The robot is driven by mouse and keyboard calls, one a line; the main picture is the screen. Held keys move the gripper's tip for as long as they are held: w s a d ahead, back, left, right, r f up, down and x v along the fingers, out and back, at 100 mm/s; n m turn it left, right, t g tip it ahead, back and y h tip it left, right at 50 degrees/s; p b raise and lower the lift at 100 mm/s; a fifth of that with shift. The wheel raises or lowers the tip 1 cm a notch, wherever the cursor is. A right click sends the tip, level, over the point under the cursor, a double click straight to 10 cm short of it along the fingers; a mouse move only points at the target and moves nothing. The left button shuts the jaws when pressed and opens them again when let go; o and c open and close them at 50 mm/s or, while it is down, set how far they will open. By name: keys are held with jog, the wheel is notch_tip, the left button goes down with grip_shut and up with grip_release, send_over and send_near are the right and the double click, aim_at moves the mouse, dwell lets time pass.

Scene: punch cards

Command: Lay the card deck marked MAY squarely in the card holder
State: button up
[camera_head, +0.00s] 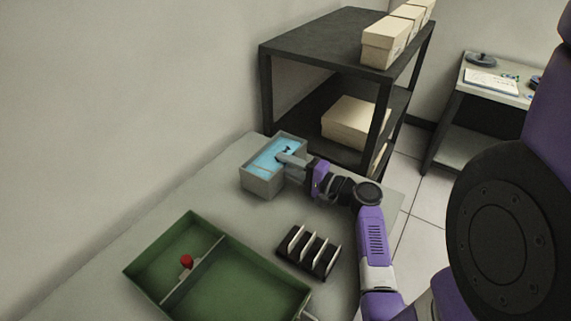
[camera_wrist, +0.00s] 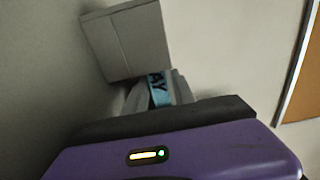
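The light blue card deck (camera_head: 270,154) lies face up inside the open top of a grey box-shaped holder (camera_head: 260,186). Dark lettering on the deck is partly covered by my gripper in the head view. My gripper (camera_head: 284,158) reaches in from the right, its grey fingertips over the deck's right part. In the wrist view a strip of the deck (camera_wrist: 157,88) shows between the grey fingers, with the letters "AY" readable. The fingers are apart with blue between them; whether they press on the deck is unclear. The deck's far edges and seating are partly hidden.
A green two-part tray (camera_head: 240,284) with a red-knobbed object (camera_head: 187,262) stands at the front left. A black slotted rack (camera_head: 308,252) is right of it. A dark shelf (camera_head: 320,36) with cream boxes (camera_head: 385,42) stands behind the table. Bare tabletop lies between tray and holder.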

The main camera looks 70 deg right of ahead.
jog(key=shift+o, duration=1.4)
jog(key=b+v, duration=0.1)
jog(key=v, duration=0.6)
jog(key=shift+s+a+b, duration=0.1)
jog(key=shift+s+b, duration=0.25)
jog(key=shift+s, duration=0.05)
